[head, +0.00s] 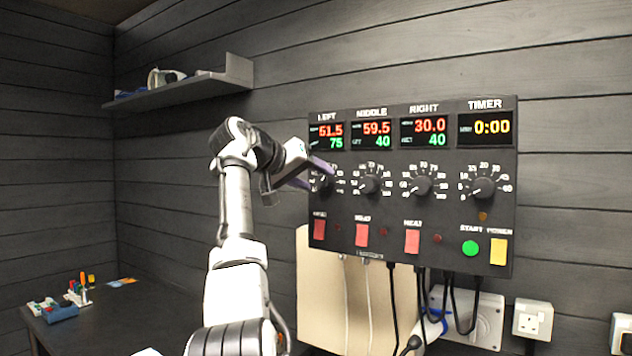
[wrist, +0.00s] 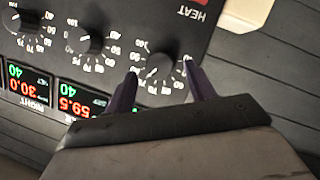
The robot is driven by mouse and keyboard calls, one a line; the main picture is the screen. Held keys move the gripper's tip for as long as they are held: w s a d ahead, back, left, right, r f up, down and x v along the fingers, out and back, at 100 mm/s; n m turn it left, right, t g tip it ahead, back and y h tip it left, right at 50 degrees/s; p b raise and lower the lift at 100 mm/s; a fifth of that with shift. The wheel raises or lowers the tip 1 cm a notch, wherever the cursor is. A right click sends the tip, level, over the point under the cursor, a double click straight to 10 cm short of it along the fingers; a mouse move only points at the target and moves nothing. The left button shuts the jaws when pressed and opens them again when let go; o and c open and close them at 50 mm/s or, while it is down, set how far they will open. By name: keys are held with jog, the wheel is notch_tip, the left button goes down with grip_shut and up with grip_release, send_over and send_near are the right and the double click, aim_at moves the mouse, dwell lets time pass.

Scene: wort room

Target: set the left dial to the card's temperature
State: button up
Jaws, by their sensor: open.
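The left dial (head: 324,184) is a black knob on the dark control panel, partly covered by my gripper in the head view. Its display (head: 326,136) reads 51.5 in red and 75 in green. My gripper (head: 313,175) is open at this dial. In the wrist view my two purple fingers (wrist: 160,68) stand on either side of the left knob (wrist: 159,66); I cannot tell whether they touch it. No card with a readable temperature shows.
The middle dial (head: 370,185), right dial (head: 421,187) and timer dial (head: 484,187) sit to the right. Red switches (head: 362,235) lie below. Cables hang under the panel. A shelf (head: 185,90) is on the wall; a dark table (head: 95,320) with small items stands lower left.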

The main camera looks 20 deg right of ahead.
jog(key=b+v, duration=0.2)
jog(key=v, duration=1)
jog(key=shift+s+a+r, duration=0.1)
jog(key=shift+s+a, duration=0.05)
